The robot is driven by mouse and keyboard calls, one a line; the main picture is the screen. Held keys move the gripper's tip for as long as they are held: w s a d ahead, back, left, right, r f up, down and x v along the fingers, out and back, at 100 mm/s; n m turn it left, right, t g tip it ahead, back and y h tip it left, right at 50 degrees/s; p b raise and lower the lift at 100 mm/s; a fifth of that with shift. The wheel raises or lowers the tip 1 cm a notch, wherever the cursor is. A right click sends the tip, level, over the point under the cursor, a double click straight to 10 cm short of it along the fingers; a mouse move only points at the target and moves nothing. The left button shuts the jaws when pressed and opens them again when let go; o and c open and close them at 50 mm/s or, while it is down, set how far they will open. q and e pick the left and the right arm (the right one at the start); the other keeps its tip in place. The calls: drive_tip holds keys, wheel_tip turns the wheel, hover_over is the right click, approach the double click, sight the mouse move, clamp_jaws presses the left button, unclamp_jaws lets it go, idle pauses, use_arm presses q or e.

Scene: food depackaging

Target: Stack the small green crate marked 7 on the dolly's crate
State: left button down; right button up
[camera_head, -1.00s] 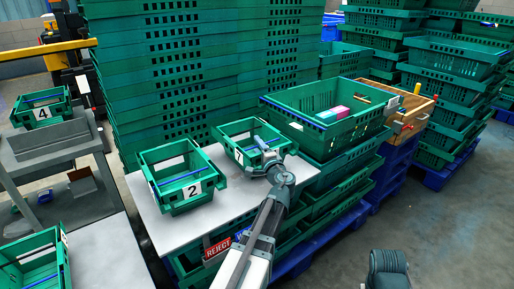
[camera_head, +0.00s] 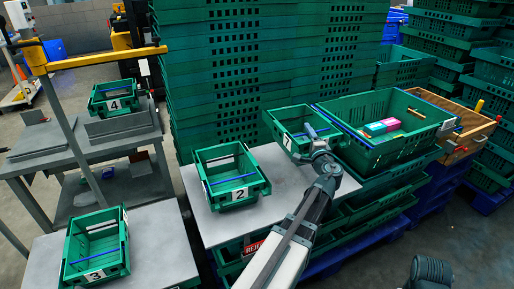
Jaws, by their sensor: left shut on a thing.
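The small green crate marked 7 (camera_head: 287,141) is in the head view, right of the small crate marked 2. My left gripper (camera_head: 322,150) is shut on its right side. The crate appears raised a little above the pale tabletop, near the left wall of a large green crate. The arm hides part of its lower right side. I cannot tell for certain which crate is the dolly's.
The crate marked 2 (camera_head: 238,194) stands on the pale table (camera_head: 222,228). The large open crate (camera_head: 388,151) holds pink and teal items. Crate 3 (camera_head: 95,275) and crate 4 (camera_head: 114,104) stand at left. Tall crate stacks (camera_head: 260,70) fill the back.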

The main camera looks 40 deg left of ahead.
wheel_tip(320, 180, up, 19)
drive_tip(key=p, duration=1.9)
drive_tip(key=shift+r, duration=0.2)
